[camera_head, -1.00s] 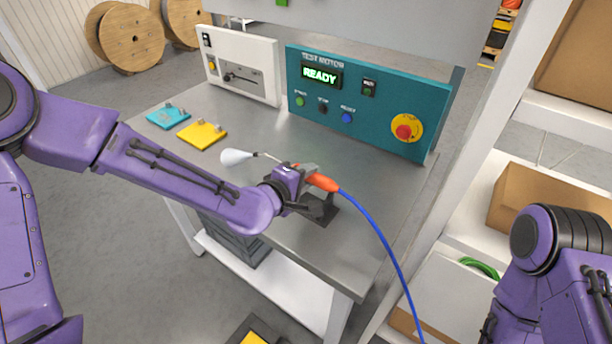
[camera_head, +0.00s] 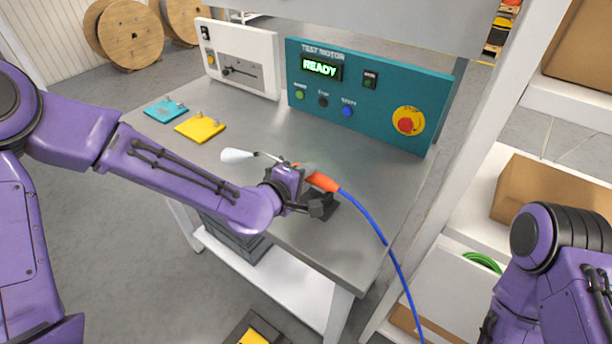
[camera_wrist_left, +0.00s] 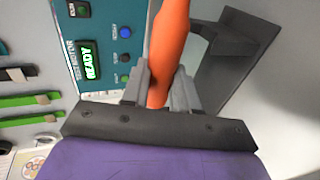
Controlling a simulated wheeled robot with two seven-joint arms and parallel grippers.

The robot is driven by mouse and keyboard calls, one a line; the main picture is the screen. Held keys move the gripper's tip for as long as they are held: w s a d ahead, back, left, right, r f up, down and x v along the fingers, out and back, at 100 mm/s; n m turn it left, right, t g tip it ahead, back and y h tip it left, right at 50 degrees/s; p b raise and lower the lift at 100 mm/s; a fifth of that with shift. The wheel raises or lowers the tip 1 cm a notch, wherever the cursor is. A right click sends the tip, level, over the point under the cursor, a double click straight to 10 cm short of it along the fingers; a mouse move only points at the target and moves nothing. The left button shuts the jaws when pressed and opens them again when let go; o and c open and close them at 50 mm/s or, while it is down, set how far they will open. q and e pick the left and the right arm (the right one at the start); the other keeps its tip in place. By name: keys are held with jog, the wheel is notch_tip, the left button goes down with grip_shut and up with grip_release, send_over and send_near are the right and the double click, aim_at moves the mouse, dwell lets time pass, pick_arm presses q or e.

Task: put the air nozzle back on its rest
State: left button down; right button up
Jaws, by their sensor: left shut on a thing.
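The air nozzle has an orange handle (camera_head: 322,181), a thin metal tube, a white cone tip (camera_head: 238,155) and a blue hose (camera_head: 372,222). My left gripper (camera_head: 306,187) is shut on the orange handle, above the right part of the bench. In the left wrist view the handle (camera_wrist_left: 168,48) passes between the two fingers (camera_wrist_left: 158,90). The dark rest (camera_head: 326,205) stands on the bench just below the handle, partly hidden by my gripper. In the wrist view the rest (camera_wrist_left: 238,45) is right beside the handle; I cannot tell whether they touch. My right gripper is out of view.
The teal test panel (camera_head: 375,70) and a white unit (camera_head: 240,60) stand along the back of the bench (camera_head: 275,215). A blue plate (camera_head: 165,110) and a yellow plate (camera_head: 200,128) lie at its left. The hose hangs over the right edge, near a white post.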

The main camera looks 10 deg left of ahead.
pick_arm(q)
jog(key=shift+f, duration=0.15)
dwell(0.4)
jog(key=shift+f+b, duration=0.7)
jog(key=shift+f, duration=0.25)
jog(key=shift+c, duration=1.1)
grip_release()
